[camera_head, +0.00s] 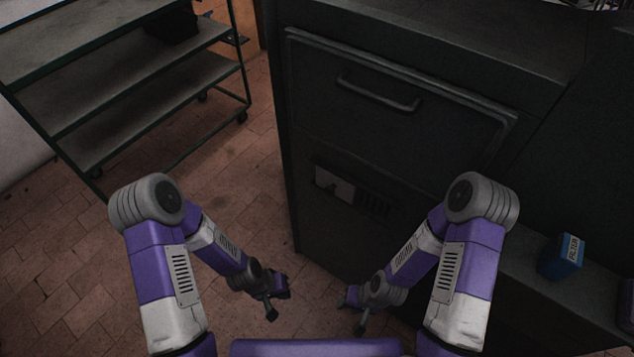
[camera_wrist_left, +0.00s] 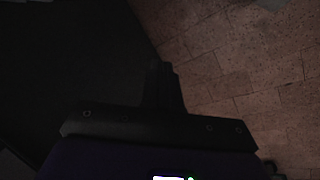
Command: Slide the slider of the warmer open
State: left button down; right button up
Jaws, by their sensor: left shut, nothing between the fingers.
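The warmer (camera_head: 300,160) is a dark cabinet in the centre and right of the head view. Its upper front is a framed panel (camera_head: 420,130) with a bar handle (camera_head: 380,93), and the panel looks flush with the cabinet. Below it is a recessed strip with a pale plate (camera_head: 335,186) and a dark vented part (camera_head: 373,204). I cannot tell which part is the slider. My left gripper (camera_head: 281,291) is low in front of the warmer, shut and empty; its fingers also show in the left wrist view (camera_wrist_left: 161,80). My right gripper (camera_head: 348,297) is low, apart from the warmer; its jaw state is unclear.
A green-framed shelf rack (camera_head: 150,105) on casters stands at the left, with a dark box (camera_head: 170,27) on it. A blue box (camera_head: 562,256) sits on a low ledge (camera_head: 530,262) at the right. Tiled floor (camera_head: 225,195) is clear between rack and warmer.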

aim_at(332, 187)
pick_arm(q)
jog(key=w+r+m, duration=0.2)
jog(key=w+r, duration=0.2)
jog(key=w, duration=0.7)
jog(key=w+r+m+h, duration=0.1)
jog(key=w+r+m, duration=0.2)
jog(key=w+r, duration=0.5)
jog(key=w+r+m+h, duration=0.1)
jog(key=w+r+m, duration=0.2)
jog(key=w+r, duration=0.5)
notch_tip(332, 187, up, 6)
jog(key=shift+d+r+t+h+p, duration=0.25)
jog(key=shift+d+t+h+p, duration=0.05)
jog(key=shift+d+t, duration=0.1)
jog(key=shift+w+f, duration=0.1)
jog(key=s+d+r+b+x, duration=0.1)
jog(key=d+b+x, duration=0.1)
jog(key=x, duration=1)
jog(key=shift+s+d+b, duration=0.2)
jog(key=shift+s+b, duration=0.25)
jog(key=shift+b, duration=0.2)
jog(key=shift+r, duration=0.1)
